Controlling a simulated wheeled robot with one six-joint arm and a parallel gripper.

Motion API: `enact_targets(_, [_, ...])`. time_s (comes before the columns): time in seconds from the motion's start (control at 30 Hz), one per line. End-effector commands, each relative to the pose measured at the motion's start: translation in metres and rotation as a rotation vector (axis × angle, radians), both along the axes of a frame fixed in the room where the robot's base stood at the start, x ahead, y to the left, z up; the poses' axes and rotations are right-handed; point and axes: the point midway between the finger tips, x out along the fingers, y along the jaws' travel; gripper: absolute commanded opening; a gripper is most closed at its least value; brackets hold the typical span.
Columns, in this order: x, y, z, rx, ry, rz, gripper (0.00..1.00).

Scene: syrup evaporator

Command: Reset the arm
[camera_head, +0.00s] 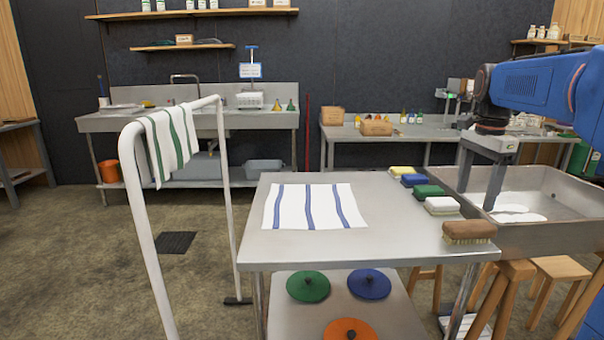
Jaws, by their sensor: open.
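The steel table (400,245) bears a blue-striped cloth (298,207), a brush (469,231) and several sponges (429,192). Colored lids (308,286) lie on its lower shelf. A white rack (150,240) holds a green-striped towel (170,145). Wooden stools (560,268) stand below the basin.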

Motion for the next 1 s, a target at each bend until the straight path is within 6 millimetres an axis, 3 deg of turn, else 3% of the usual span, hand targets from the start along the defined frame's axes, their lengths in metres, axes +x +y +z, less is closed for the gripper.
enact_targets(0.27, [-0.032,0.025,-0.007,-0.017,-0.04,0.156,0.68])
enact_targets(0.47, [-0.074,0.053,-0.023,-0.045,-0.089,0.356,0.68])
enact_targets(0.77, [-0.148,0.093,-0.065,-0.111,-0.173,0.715,0.68])
enact_targets(1.0, [-0.206,0.117,-0.11,-0.179,-0.234,0.996,0.68])
